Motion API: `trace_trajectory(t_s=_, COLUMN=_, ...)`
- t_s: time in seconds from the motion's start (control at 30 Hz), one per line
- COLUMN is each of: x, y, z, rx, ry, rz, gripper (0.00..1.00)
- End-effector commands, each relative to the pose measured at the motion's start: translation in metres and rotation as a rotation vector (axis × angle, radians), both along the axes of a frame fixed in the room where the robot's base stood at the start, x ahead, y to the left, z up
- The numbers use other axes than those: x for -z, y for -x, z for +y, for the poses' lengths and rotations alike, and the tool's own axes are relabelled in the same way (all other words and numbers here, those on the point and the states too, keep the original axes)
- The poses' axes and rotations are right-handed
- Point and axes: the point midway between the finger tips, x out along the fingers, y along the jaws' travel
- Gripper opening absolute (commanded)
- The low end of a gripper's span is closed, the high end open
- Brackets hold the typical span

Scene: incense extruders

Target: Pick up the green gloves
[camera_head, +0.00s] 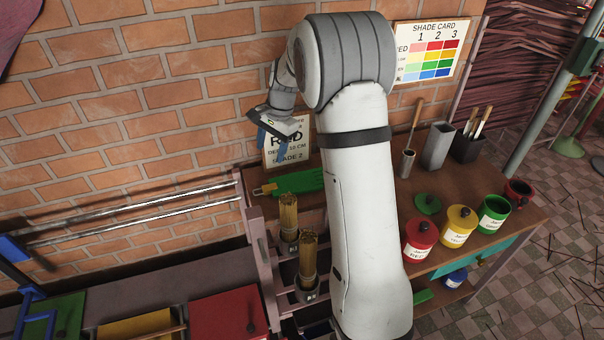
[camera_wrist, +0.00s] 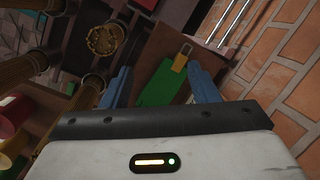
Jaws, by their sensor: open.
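A flat green thing (camera_head: 298,181) with a yellow band and a pale loop at one end lies on the wooden table by the brick wall; it looks like the green gloves, but I cannot make out fingers. In the wrist view the green gloves (camera_wrist: 162,88) lie between my two blue fingers, with the yellow end farther away. My gripper (camera_head: 272,146) is open and empty, above the table and apart from the gloves. In the wrist view my gripper (camera_wrist: 159,72) shows both fingers spread. My arm hides part of the table.
Bundles of sticks in holders (camera_head: 308,262) stand just in front of the gloves. A sign (camera_head: 287,144) leans on the wall behind. Red (camera_head: 420,238), yellow (camera_head: 459,226) and green (camera_head: 493,214) jars stand on the right. Metal rails (camera_head: 130,215) run along the wall at left.

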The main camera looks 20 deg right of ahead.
Motion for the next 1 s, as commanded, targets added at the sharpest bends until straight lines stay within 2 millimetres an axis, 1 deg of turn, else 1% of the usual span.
trace_trajectory(t_s=0.03, x=0.021, y=-0.019, z=-0.004, rx=0.058, ry=-0.019, rz=0.026, gripper=0.55)
trace_trajectory(t_s=0.1, x=0.046, y=-0.042, z=-0.009, rx=0.144, ry=-0.045, rz=0.057, gripper=0.55)
trace_trajectory(t_s=0.17, x=0.069, y=-0.06, z=-0.012, rx=0.219, ry=-0.068, rz=0.084, gripper=0.55)
trace_trajectory(t_s=0.2, x=0.085, y=-0.071, z=-0.014, rx=0.266, ry=-0.083, rz=0.103, gripper=0.55)
trace_trajectory(t_s=0.3, x=0.123, y=-0.093, z=-0.02, rx=0.377, ry=-0.116, rz=0.148, gripper=0.55)
trace_trajectory(t_s=0.43, x=0.163, y=-0.111, z=-0.025, rx=0.488, ry=-0.15, rz=0.193, gripper=0.55)
trace_trajectory(t_s=0.5, x=0.179, y=-0.117, z=-0.027, rx=0.53, ry=-0.161, rz=0.21, gripper=0.55)
trace_trajectory(t_s=0.6, x=0.193, y=-0.121, z=-0.028, rx=0.567, ry=-0.172, rz=0.227, gripper=0.55)
trace_trajectory(t_s=0.73, x=0.205, y=-0.123, z=-0.025, rx=0.583, ry=-0.178, rz=0.235, gripper=0.55)
trace_trajectory(t_s=1.0, x=0.232, y=-0.122, z=-0.011, rx=0.581, ry=-0.176, rz=0.236, gripper=0.55)
